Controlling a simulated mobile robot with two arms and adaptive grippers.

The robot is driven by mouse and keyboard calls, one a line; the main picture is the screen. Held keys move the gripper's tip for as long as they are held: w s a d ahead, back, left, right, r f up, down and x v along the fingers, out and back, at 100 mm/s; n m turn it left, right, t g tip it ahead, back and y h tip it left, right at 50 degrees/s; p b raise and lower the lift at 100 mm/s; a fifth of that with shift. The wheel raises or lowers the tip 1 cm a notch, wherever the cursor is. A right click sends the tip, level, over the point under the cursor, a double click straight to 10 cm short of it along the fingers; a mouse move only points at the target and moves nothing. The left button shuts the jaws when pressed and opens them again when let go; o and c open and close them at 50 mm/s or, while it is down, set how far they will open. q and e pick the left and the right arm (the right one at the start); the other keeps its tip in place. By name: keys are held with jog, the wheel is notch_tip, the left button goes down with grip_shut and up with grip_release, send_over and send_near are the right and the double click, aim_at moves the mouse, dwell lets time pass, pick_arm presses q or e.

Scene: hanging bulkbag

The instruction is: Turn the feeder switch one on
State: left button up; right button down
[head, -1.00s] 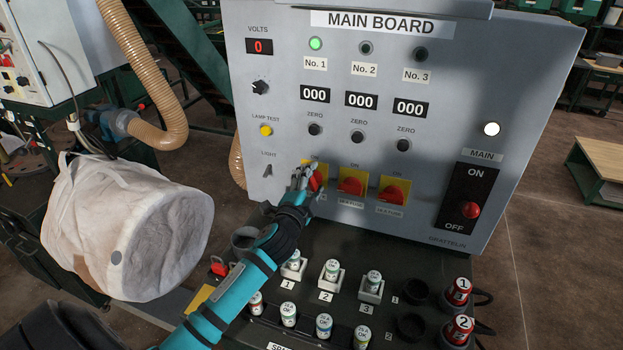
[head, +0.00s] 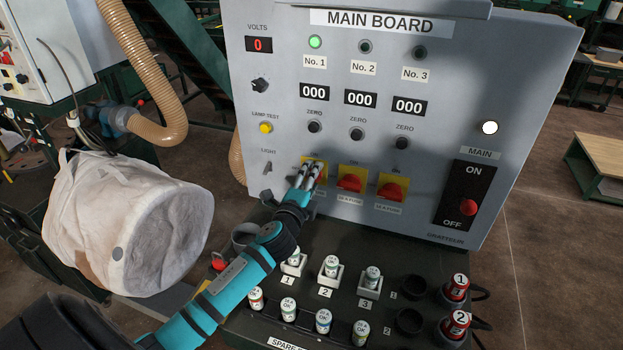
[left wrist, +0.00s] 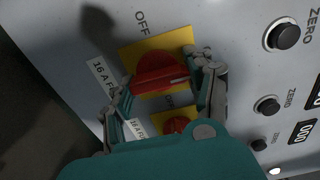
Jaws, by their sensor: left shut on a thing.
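Feeder switch one is the leftmost red knob on a yellow plate (head: 320,164), low on the main board. My left gripper (head: 313,167) covers most of it in the head view. In the left wrist view the red knob (left wrist: 158,72) sits between the fingers of my left gripper (left wrist: 168,92), which are shut on it. The knob's pale line points right in that view. The word OFF is beside the plate at the top, and a partly hidden ON is below the knob. My right gripper is not in view.
Two more red switches, the middle one (head: 350,183) and the right one (head: 391,191), stand close by. The main switch (head: 468,207) is farther right. The green No. 1 lamp (head: 315,42) is lit. A shelf with fuses (head: 331,266) lies below the board. A white bag (head: 150,225) hangs left.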

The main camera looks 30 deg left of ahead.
pick_arm(q)
jog(key=shift+f, duration=0.1)
jog(key=o, duration=1.2)
jog(key=v, duration=1.2)
